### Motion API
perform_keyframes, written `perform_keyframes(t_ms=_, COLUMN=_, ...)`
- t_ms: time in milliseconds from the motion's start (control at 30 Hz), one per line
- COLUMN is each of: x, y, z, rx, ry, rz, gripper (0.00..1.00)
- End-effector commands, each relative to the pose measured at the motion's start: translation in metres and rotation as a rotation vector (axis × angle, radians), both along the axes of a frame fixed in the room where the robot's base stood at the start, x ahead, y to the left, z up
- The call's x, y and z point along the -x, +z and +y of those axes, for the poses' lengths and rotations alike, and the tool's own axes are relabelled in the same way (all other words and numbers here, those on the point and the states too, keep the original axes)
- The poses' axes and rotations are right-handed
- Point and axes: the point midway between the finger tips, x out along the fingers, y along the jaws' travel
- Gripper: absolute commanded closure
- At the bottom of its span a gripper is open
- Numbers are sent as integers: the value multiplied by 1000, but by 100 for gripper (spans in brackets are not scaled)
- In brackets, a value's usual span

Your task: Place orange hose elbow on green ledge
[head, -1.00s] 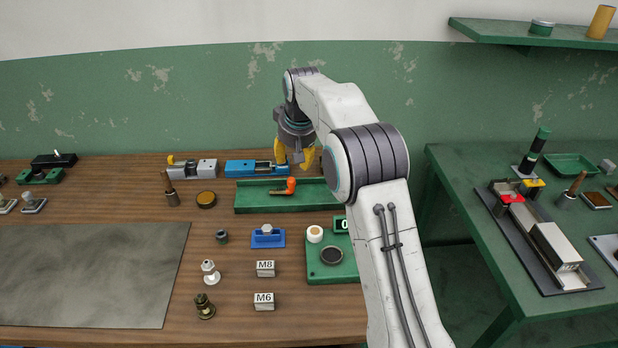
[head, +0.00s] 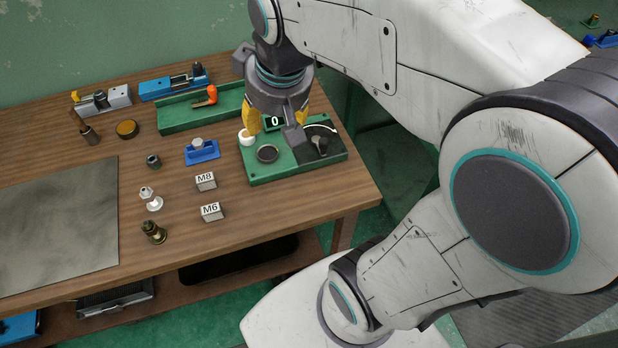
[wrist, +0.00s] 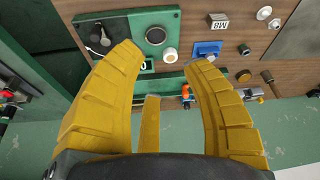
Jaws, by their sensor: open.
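The orange hose elbow (head: 209,96) lies in a long, shallow green tray (head: 172,126) at the back of the wooden table. It also shows small beyond my fingertips in the wrist view (wrist: 186,91). My gripper (head: 279,128) is open, with yellow fingers pointing down near the green counter fixture, to the right of the elbow and apart from it. In the wrist view the space between my fingers (wrist: 165,58) is empty. No green wall ledge can be made out in the current head view.
The counter fixture (head: 258,172) has a black disc and a dial. A blue holder (head: 202,152), M8 block (head: 205,181), M6 block (head: 211,211) and small fittings stand in front of the tray. A grey mat (head: 60,220) covers the left table, bare.

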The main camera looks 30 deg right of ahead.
Motion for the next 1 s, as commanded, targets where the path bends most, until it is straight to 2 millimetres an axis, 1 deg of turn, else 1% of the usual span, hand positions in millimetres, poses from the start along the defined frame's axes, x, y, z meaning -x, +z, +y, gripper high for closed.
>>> perform_keyframes(t_ms=33, x=22, y=-6, z=-1, rx=0, ry=-3, rz=-1, gripper=57)
perform_keyframes(t_ms=100, x=45, y=-14, z=-2, rx=0, ry=-6, rz=2, gripper=57)
perform_keyframes(t_ms=200, x=72, y=-27, z=-3, rx=0, ry=-10, rz=6, gripper=57)
perform_keyframes(t_ms=300, x=91, y=-37, z=-3, rx=-1, ry=-13, rz=8, gripper=57)
perform_keyframes(t_ms=400, x=103, y=-44, z=-3, rx=-1, ry=-15, rz=10, gripper=57)
perform_keyframes(t_ms=567, x=110, y=-49, z=-3, rx=-1, ry=-16, rz=12, gripper=57)
perform_keyframes(t_ms=1000, x=110, y=-49, z=-3, rx=-1, ry=-16, rz=13, gripper=57)
